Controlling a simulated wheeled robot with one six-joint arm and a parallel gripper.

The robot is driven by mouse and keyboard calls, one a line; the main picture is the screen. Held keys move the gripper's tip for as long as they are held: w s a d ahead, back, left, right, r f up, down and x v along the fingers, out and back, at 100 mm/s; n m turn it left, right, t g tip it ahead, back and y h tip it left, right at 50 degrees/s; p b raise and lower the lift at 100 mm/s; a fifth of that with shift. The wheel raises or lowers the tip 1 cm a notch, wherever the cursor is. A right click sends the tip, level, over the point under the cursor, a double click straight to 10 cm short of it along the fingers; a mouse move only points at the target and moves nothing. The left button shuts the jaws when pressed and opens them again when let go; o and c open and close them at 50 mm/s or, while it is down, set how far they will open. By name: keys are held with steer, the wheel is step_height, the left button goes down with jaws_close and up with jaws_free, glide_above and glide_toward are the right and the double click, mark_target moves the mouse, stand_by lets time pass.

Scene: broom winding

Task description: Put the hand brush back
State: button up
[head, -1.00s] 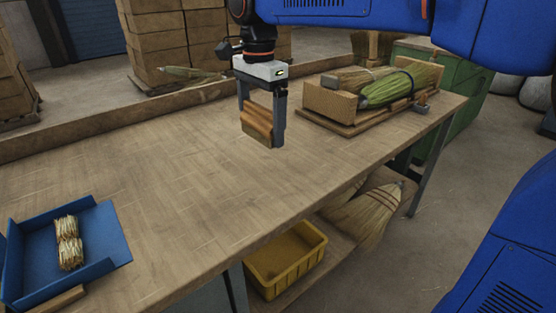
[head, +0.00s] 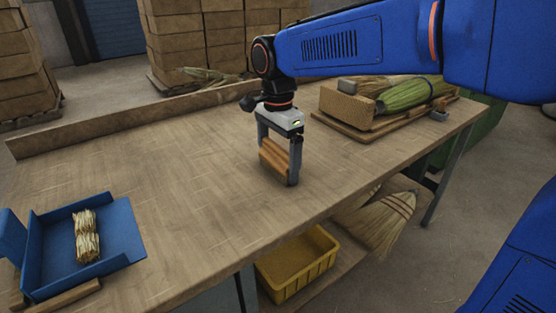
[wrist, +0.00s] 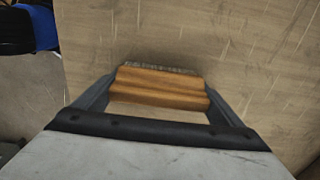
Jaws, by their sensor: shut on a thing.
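The hand brush (head: 274,158) has a brown wooden back and sits between the fingers of my gripper (head: 279,166). My gripper is shut on it over the middle of the workbench. In the wrist view the brush's wooden back (wrist: 160,87) spans between both fingers (wrist: 158,92), with a thin grey bristle edge showing beyond it. The brush is low, close to the bench top; I cannot tell whether it touches.
The workbench (head: 190,200) is clear around my gripper. A wooden cradle (head: 345,110) with broom straw stands at the back right. A raised ledge (head: 130,118) runs along the far edge. A yellow bin (head: 297,262) and a broom (head: 385,220) are below the bench.

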mark_target(278, 146)
steer(key=shift+f, duration=0.1)
steer(key=o, duration=0.7)
steer(key=shift+o, duration=0.2)
step_height(278, 146, up, 12)
steer(key=shift+r, duration=0.15)
steer(key=s+d+f+n+t, duration=0.1)
steer(key=s+d, duration=0.1)
steer(key=d, duration=0.3)
steer(key=s+d+f+n, duration=0.2)
steer(key=d, duration=0.3)
steer(key=s+d+f+n+t, duration=0.3)
steer(key=s+d+f+n, duration=0.5)
steer(key=s+d+f, duration=0.8)
steer(key=shift+s+d+f+t, duration=0.35)
steer(key=shift+d+f+t, duration=0.05)
steer(key=shift+d+f, duration=0.1)
steer(key=shift+r, duration=0.1)
